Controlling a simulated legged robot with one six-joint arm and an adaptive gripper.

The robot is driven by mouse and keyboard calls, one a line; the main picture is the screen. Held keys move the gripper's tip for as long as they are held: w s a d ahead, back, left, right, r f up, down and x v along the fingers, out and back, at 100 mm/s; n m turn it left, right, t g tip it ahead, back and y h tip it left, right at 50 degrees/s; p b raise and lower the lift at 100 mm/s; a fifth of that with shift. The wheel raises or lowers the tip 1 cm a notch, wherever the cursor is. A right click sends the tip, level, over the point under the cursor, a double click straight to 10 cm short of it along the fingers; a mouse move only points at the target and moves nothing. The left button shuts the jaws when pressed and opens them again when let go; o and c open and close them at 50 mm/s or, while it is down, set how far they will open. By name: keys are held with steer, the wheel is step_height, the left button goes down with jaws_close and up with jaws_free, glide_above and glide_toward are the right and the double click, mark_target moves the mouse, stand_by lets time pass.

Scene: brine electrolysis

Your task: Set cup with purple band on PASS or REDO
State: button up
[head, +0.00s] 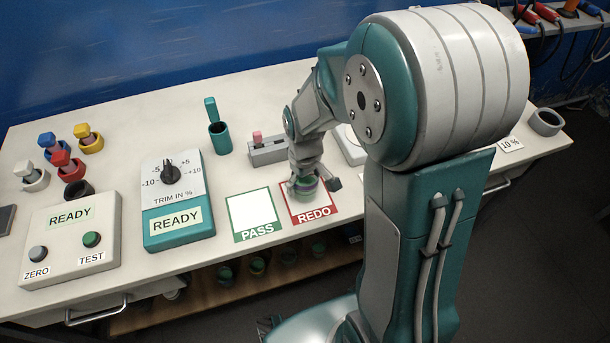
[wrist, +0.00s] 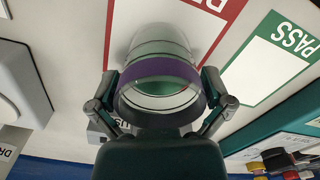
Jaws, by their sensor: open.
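The cup with the purple band (wrist: 160,75) is in the wrist view, clear-walled with a greenish inside and the band around its rim. In the head view the cup (head: 305,186) appears upright on the white area of the red-bordered REDO card (head: 318,217), partly hidden by my gripper. My gripper (wrist: 166,98) is open, with one finger on each side of the cup near its rim; I cannot tell whether they touch it. The green-bordered PASS card (head: 254,214) lies just left of REDO and is empty.
A teal trim box (head: 178,225) with a dial and READY display stands left of PASS. A white box (head: 70,240) with ZERO and TEST buttons is farther left. A grey block with a pink-topped piece (head: 267,150) stands behind the cards. Several coloured-capped pieces stand back left.

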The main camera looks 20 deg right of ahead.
step_height(320, 180, up, 11)
steer(key=s+r+m+t, duration=0.4)
steer(key=s+r, duration=0.5)
steer(key=s, duration=0.5)
steer(key=shift+s+m+t, duration=0.15)
steer(key=shift+m+t, duration=0.15)
steer(key=shift+t, duration=0.5)
stand_by(0.4)
